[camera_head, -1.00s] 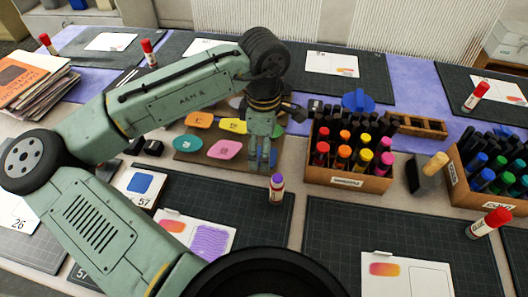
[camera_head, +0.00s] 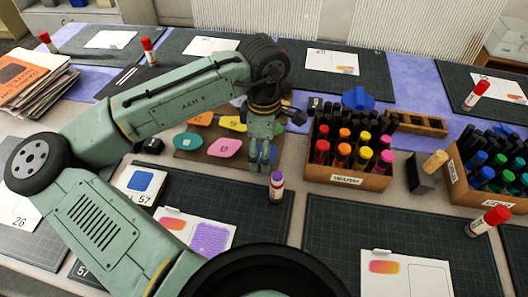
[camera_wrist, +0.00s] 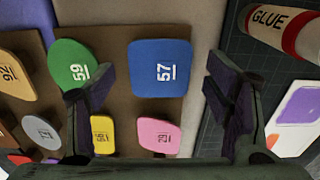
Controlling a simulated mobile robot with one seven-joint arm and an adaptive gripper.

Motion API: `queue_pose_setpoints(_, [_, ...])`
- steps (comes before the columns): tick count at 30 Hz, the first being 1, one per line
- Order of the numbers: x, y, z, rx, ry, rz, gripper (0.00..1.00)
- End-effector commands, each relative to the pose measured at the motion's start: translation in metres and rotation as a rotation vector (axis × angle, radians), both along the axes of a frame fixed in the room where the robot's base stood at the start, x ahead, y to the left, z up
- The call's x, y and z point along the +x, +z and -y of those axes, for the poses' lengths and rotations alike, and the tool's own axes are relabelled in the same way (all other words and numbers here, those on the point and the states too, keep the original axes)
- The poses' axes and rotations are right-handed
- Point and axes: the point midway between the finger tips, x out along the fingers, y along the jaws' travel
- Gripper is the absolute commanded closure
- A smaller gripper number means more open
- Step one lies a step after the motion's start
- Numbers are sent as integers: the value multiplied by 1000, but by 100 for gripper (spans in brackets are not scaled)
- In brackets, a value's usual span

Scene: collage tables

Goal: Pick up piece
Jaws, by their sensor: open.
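In the wrist view the blue rounded-square piece (camera_wrist: 160,68), marked 57, lies on the brown board (camera_wrist: 120,38) near its edge. My gripper (camera_wrist: 160,92) is open, with one finger on each side of the blue piece and nothing held. A green piece 59 (camera_wrist: 78,62), a yellow piece (camera_wrist: 103,133) and a pink piece (camera_wrist: 158,134) lie close by. A card (camera_head: 140,184) shows a blue square and 57.
A glue stick (camera_head: 276,187) stands just in front of my gripper. The WARM marker box (camera_head: 348,181) is to its right, with a dark block (camera_head: 424,176) beyond. Dark mats (camera_head: 335,215) hold paper cards.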

Motion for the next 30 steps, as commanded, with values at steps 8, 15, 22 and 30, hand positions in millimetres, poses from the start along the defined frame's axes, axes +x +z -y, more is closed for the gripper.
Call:
queue_pose_setpoints(8, [0,0,0,0,0,0,38])
queue_pose_setpoints(15, [0,0,0,1,0,0,54])
queue_pose_setpoints(22, [0,0,0,1,0,0,62])
queue_pose_setpoints(30, [0,3,-1,3,0,2,62])
